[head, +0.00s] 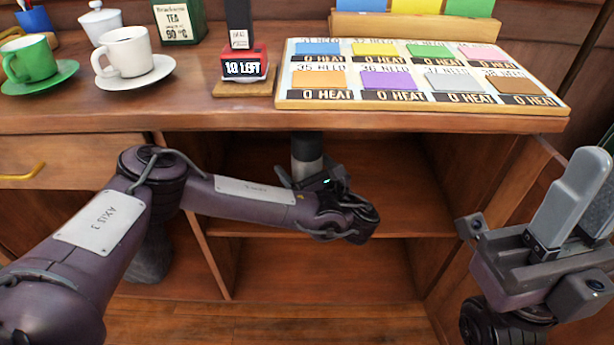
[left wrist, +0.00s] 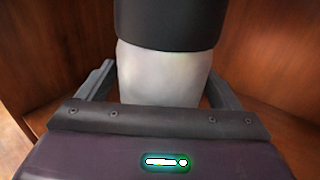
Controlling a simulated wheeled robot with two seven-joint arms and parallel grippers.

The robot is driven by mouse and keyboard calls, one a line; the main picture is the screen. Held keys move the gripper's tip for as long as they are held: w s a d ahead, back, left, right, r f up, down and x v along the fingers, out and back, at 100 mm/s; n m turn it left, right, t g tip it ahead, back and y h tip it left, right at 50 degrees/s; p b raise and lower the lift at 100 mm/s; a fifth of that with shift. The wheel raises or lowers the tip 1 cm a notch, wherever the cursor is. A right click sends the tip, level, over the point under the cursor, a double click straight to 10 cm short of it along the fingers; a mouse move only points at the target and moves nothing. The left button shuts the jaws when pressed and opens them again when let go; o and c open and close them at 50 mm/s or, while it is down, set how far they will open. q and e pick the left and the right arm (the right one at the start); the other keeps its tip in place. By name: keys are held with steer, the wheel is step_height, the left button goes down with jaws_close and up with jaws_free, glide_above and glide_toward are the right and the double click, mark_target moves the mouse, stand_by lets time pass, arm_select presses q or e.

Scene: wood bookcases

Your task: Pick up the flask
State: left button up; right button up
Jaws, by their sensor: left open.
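The flask (head: 306,165) stands in the open cupboard under the counter, with a black upper part and a pale grey body. In the left wrist view the flask (left wrist: 160,75) fills the middle, and its base is hidden behind my gripper. My left gripper (head: 312,180) reaches into the cupboard; it also shows in the left wrist view (left wrist: 158,90). It is open, with one finger on each side of the pale body. I cannot tell whether either finger touches it. My right gripper (head: 583,200) is open and empty at the far right, away from the flask.
The counter (head: 190,112) overhangs the cupboard. On it are a green cup (head: 28,60), a white cup (head: 125,52), a tea tin (head: 180,20), a red counter box (head: 244,66) and a board of coloured cards (head: 420,105). A cupboard shelf (head: 400,215) has bare room right of the flask.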

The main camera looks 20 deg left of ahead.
arm_select(q)
steer(key=shift+c, duration=0.4)
steer(key=c, duration=1.2)
steer(key=shift+c, duration=0.2)
steer(key=shift+w+r, duration=0.1)
steer(key=shift+r, duration=0.1)
